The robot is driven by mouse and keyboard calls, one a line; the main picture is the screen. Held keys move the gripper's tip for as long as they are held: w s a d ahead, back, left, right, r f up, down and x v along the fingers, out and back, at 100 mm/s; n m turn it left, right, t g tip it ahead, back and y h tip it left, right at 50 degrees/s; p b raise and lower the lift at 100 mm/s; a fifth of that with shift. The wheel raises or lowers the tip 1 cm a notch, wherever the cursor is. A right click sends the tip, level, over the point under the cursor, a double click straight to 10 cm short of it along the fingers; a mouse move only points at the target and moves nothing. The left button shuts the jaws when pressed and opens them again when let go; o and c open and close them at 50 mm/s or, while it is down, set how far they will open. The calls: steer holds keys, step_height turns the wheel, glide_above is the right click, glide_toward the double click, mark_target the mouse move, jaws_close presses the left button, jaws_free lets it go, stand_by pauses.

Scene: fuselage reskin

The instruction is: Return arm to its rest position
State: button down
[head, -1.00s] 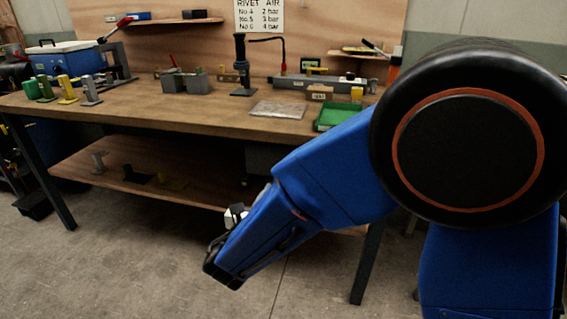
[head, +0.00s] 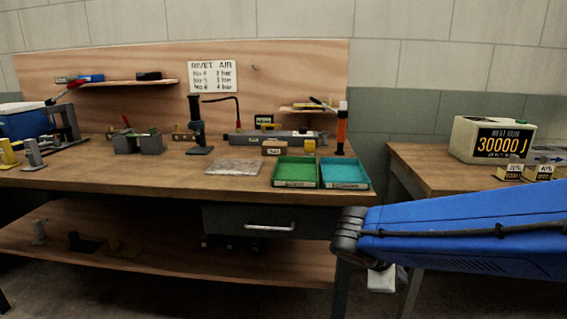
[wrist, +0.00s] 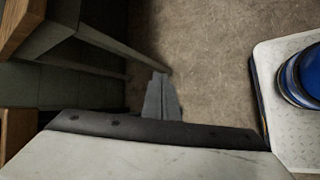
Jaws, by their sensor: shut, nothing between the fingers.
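My gripper (wrist: 161,100) shows in the wrist view as grey fingers close together, with nothing between them. It points down over bare concrete floor, clear of the bench legs. In the head view my blue arm (head: 470,232) reaches in from the right, nearly level, in front of the benches. Its dark end joint (head: 347,236) is near the right front corner of the long workbench (head: 130,183). A pale part of my wrist hangs below the arm. The fingers cannot be made out in the head view.
Green (head: 296,171) and teal (head: 345,173) trays lie on the workbench's right end. A second bench (head: 420,172) with a "30000 J" box (head: 490,139) stands at right, behind my arm. In the wrist view, bench legs (wrist: 100,42) are at left and floor (wrist: 205,60) is free.

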steer(key=s+d+m+y, duration=0.1)
steer(key=s+m+y, duration=0.6)
steer(key=s+m, duration=0.6)
steer(key=shift+s+r, duration=0.2)
steer(key=shift+s, duration=0.65)
steer(key=shift+d, duration=0.1)
